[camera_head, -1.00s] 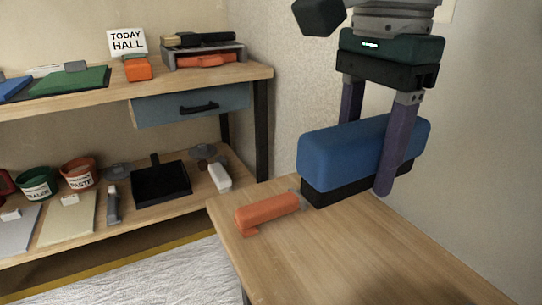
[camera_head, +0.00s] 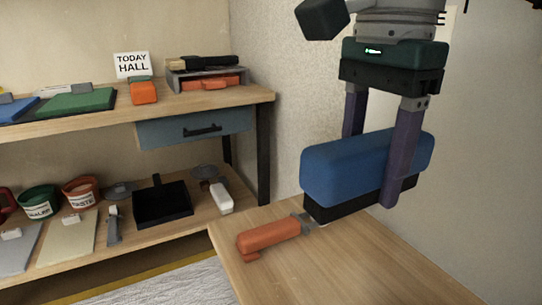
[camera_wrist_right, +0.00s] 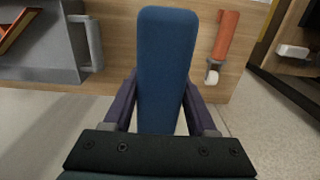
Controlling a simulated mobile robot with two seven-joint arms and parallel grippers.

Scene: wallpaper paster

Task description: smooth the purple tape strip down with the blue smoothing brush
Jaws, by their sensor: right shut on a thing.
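The blue smoothing brush (camera_head: 350,172) has a blue block on top and a dark lower part. My right gripper (camera_head: 380,190) is shut on it, one purple finger on each side, and holds it close above the wooden table, or touching it; I cannot tell which. In the right wrist view the brush (camera_wrist_right: 164,70) stands between the two fingers of the gripper (camera_wrist_right: 160,105). I see no purple tape strip in either view. My left gripper does not show.
An orange-handled tool (camera_head: 270,235) lies on the wooden table (camera_head: 340,270) beside the brush. Shelves (camera_head: 100,115) on the left hold a black dustpan-like tray (camera_head: 161,203), labelled buckets (camera_head: 81,193) and a green pad (camera_head: 78,102). The table's near part is clear. A wall stands behind.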

